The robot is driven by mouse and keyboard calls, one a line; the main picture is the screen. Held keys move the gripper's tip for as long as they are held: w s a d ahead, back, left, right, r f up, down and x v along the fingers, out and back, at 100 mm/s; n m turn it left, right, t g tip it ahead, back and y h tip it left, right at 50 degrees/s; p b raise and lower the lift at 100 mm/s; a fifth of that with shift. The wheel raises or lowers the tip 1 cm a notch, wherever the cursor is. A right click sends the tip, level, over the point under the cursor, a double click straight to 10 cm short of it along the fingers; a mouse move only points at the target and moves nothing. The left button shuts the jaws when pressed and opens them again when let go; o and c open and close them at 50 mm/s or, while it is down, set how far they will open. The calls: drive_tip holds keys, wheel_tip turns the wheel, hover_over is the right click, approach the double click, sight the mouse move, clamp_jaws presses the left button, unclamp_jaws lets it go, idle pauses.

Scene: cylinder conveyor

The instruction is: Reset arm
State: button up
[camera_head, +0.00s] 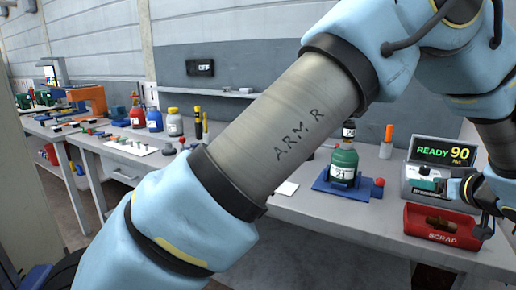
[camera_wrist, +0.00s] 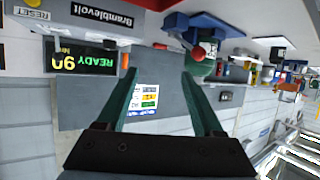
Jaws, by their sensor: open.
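My arm crosses the head view from lower left to upper right, and its wrist end hangs at the right edge beside the tester. In the wrist view my gripper (camera_wrist: 159,71) is open, its two green fingers apart with nothing between them. The wrist view is upside down. A green cylinder (camera_head: 343,163) stands upright in a blue holder (camera_head: 328,186) on the bench. It also shows in the wrist view (camera_wrist: 200,67), partly behind the right finger. In the head view my fingers are hard to make out against the tester.
A tester with a lit "READY 90" display (camera_head: 443,152) stands at the right. A red scrap bin (camera_head: 421,228) is in front of it. An orange-capped bottle (camera_head: 387,141) stands behind. Red and blue bottles (camera_head: 154,120) and an orange machine (camera_head: 90,98) are farther left.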

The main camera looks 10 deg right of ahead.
drive_tip(key=w+a+r+g+h, duration=0.15)
drive_tip(key=w+a, duration=0.25)
drive_tip(key=w, duration=0.4)
drive_tip(key=w+a+r+h, duration=0.1)
drive_tip(key=w+a+r, duration=0.15)
drive_tip(key=w, duration=0.45)
drive_tip(key=w+a+f+m+g, duration=0.1)
drive_tip(key=w+a, duration=0.2)
drive_tip(key=a, duration=0.5)
drive_tip(key=w+a+f+m+g, duration=0.15)
drive_tip(key=w+a, duration=0.25)
drive_tip(key=a, duration=0.4)
drive_tip(key=s+a+f+n+g+y, duration=0.1)
drive_tip(key=s+a+f+g, duration=0.1)
drive_tip(key=a, duration=0.7)
drive_tip(key=s+a+f+n+g+y, duration=0.1)
drive_tip(key=s+a+f, duration=0.1)
drive_tip(key=a, duration=0.6)
drive_tip(key=s+a+f+g+y, duration=0.1)
drive_tip(key=s+a+g, duration=0.1)
drive_tip(key=s+a, duration=0.4)
drive_tip(key=s+a+f+n+g+y, duration=0.1)
drive_tip(key=s+a, duration=0.5)
drive_tip(key=a, duration=0.6)
drive_tip(key=shift+f+g+y, duration=0.45)
drive_tip(key=shift+f+g, duration=0.2)
drive_tip(key=shift+g, duration=0.25)
